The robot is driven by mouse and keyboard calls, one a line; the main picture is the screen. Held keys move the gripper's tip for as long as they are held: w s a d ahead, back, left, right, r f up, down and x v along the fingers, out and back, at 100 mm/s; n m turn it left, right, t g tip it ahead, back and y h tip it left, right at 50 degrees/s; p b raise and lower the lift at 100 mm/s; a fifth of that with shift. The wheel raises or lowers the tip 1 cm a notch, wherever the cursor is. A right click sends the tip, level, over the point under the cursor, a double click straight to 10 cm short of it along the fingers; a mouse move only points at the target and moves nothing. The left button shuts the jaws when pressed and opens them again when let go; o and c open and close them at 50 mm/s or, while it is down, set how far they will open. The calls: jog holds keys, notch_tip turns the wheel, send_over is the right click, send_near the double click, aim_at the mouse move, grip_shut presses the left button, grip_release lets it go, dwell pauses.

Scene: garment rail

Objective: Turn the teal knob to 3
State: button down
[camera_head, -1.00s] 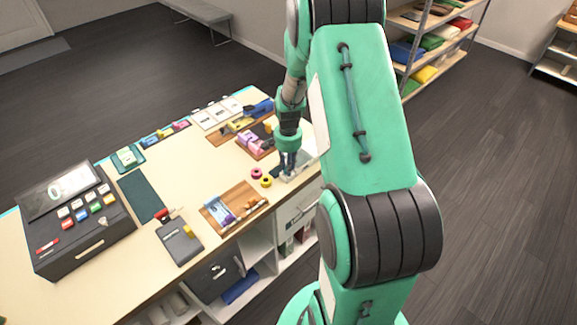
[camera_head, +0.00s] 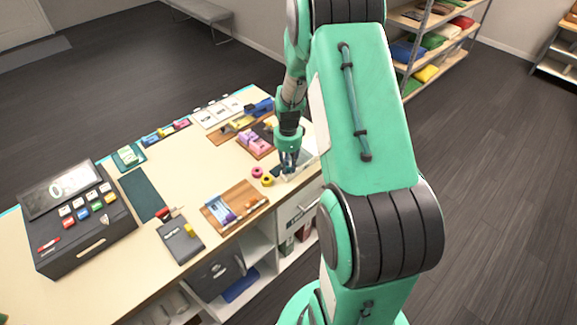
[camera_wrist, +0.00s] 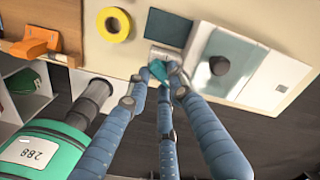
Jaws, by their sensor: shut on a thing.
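In the wrist view, the teal knob (camera_wrist: 158,70) is small and sits between my fingertips, on a pale base near the edge of the counter. My gripper (camera_wrist: 160,76) is shut on it with its blue fingers. The fingers hide part of the knob and its base, and I cannot read any numbers or see where it points. In the head view, my gripper (camera_head: 288,167) is low over the counter's right end, and the knob is hidden there.
A clear box (camera_wrist: 232,65) with a dark round part lies right beside my fingers. A yellow ring (camera_wrist: 113,24) and a dark teal pad (camera_wrist: 168,28) are close by. In the head view, a pink ring (camera_head: 257,172) and a wooden tray (camera_head: 247,201) lie to the left on the counter.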

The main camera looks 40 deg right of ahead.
aim_at(287, 167)
jog(key=m, duration=0.5)
jog(key=shift+w+m, duration=0.2)
jog(key=shift+m, duration=0.1)
jog(key=m, duration=0.6)
jog(key=shift+w+a, duration=0.1)
jog(key=c, duration=1.5)
grip_release()
jog(key=shift+r, duration=0.1)
notch_tip(287, 167, up, 12)
jog(key=shift+f, duration=0.1)
